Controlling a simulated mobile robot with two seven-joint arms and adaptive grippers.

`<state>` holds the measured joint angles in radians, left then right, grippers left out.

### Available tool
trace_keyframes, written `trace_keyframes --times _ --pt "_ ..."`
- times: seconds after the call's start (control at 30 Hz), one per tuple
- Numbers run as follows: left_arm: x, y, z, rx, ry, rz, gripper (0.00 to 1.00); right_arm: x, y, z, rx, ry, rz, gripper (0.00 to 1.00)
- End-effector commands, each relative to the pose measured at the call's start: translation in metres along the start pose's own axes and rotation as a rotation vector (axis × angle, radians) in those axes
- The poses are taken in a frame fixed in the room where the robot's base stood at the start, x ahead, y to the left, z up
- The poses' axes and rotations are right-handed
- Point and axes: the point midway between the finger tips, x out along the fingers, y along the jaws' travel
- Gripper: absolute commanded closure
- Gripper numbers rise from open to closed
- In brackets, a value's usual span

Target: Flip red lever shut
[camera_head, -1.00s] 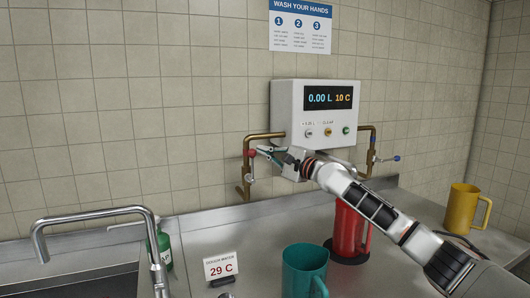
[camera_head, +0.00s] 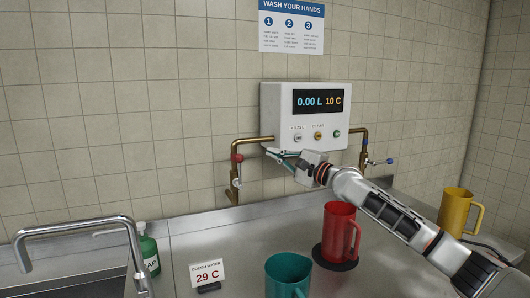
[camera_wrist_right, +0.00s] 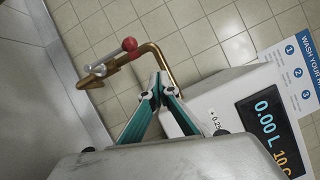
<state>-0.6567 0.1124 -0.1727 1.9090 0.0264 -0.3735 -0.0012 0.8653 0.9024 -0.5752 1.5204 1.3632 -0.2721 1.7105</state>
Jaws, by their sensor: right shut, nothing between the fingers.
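The red lever (camera_head: 237,158) is on the left brass pipe, beside the white dispenser box (camera_head: 274,108). In the right wrist view its red ball end (camera_wrist_right: 129,44) sits on a grey arm that runs roughly along the pipe (camera_wrist_right: 155,58). My right gripper (camera_head: 270,152) is to the right of the lever, in front of the box's lower left corner, apart from the lever. Its teal fingers (camera_wrist_right: 160,88) are shut and empty, with tips close together in the wrist view. My left gripper is not in view.
A blue lever (camera_head: 388,161) is on the right pipe. Below my right arm a red jug (camera_head: 338,228) stands on a dark round pad. A teal mug (camera_head: 288,270), sign (camera_head: 207,273), soap bottle (camera_head: 149,250) and tap (camera_head: 75,222) are in front. A yellow jug (camera_head: 455,211) stands right.

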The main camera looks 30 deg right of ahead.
Motion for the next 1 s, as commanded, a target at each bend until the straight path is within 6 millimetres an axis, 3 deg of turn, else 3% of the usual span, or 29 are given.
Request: trace_keyframes --times 0.1,0.3,1.0 --pt "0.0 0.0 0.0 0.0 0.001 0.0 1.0 -0.021 -0.003 0.0 -0.003 0.002 0.003 1.0" --pt "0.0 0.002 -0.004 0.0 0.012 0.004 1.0 -0.039 -0.006 0.001 -0.001 0.002 0.002 1.0" --pt "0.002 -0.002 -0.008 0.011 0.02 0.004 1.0 -0.042 -0.008 0.001 0.0 0.001 0.001 1.0"
